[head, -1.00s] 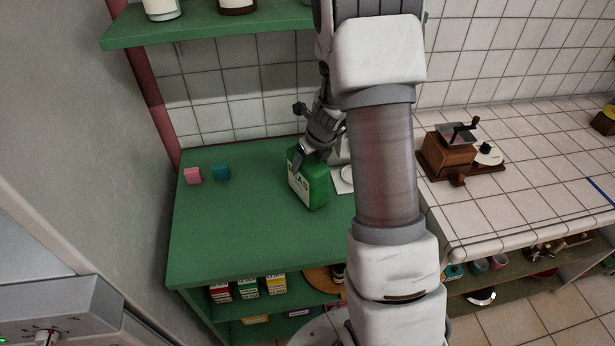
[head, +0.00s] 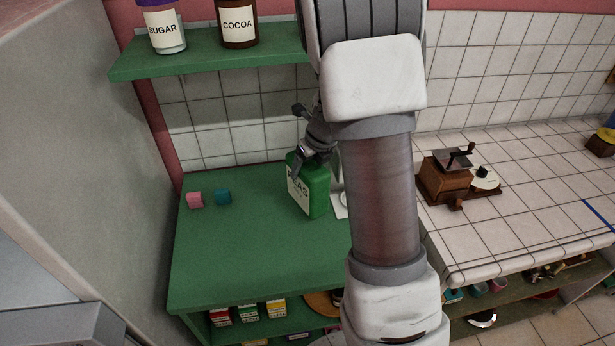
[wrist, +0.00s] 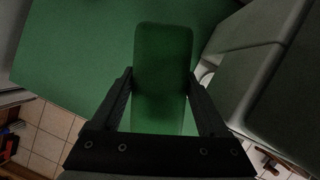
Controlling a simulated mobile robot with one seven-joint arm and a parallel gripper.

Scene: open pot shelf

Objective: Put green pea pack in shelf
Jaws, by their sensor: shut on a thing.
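The green pea pack (head: 314,190) has a white label reading "PEAS", partly covered by my gripper. My gripper (head: 308,163) is shut on its upper part. In the wrist view the green pack (wrist: 162,75) lies between the two fingers of my gripper (wrist: 162,88). The pack is upright at the right part of the green counter (head: 250,250); I cannot tell whether its base touches the surface. The green upper shelf (head: 215,62) is on the wall at the upper left. Part of the counter is hidden behind my arm.
A sugar jar (head: 165,30) and a cocoa jar (head: 239,24) stand on the upper shelf. Several small packs (head: 247,315) stand below. A coffee grinder (head: 448,180) is on the tiled counter.

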